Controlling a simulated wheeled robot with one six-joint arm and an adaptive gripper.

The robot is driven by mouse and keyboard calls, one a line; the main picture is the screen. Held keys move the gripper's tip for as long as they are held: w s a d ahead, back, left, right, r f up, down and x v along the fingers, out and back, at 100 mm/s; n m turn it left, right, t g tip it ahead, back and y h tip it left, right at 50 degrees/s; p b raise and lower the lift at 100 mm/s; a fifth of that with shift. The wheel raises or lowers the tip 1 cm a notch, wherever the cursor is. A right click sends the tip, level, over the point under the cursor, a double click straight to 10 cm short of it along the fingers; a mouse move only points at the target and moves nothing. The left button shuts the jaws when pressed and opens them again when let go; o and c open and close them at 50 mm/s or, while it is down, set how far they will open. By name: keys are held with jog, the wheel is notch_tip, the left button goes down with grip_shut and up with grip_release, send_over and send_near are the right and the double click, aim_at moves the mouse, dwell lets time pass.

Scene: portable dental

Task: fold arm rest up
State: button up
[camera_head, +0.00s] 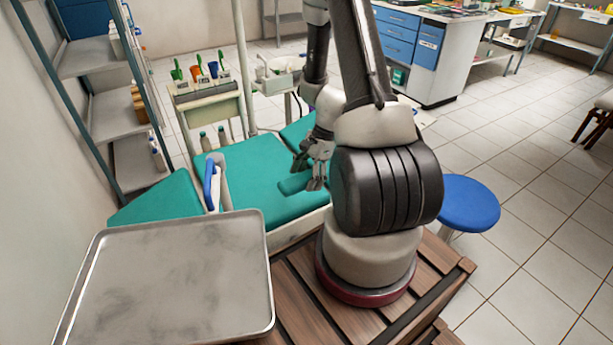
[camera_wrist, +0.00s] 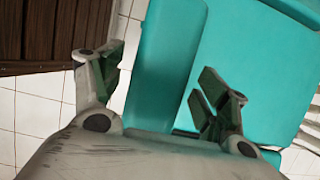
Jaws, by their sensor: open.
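The dental chair (camera_head: 245,190) has teal padding and stands behind the metal tray. A narrow teal pad, which looks like the near arm rest (camera_head: 293,184), lies level along the chair's near side. My gripper (camera_head: 312,172) is at this pad, pointing down. In the wrist view the arm rest (camera_wrist: 168,55) runs between the two spread fingers of my gripper (camera_wrist: 155,78), with the wider seat (camera_wrist: 235,60) to its right. The fingers are apart and the pad is not clamped. Whether a finger touches it I cannot tell. My wrist hides the pad's lower end.
A metal tray (camera_head: 175,285) fills the front left. A blue stool (camera_head: 468,204) stands at right. A shelf rack (camera_head: 115,125) stands left, and a small cart (camera_head: 208,105) behind. Tiled floor is open at right.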

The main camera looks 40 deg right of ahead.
jog(key=c, duration=1.5)
jog(key=shift+o, duration=0.2)
jog(key=shift+r, duration=0.1)
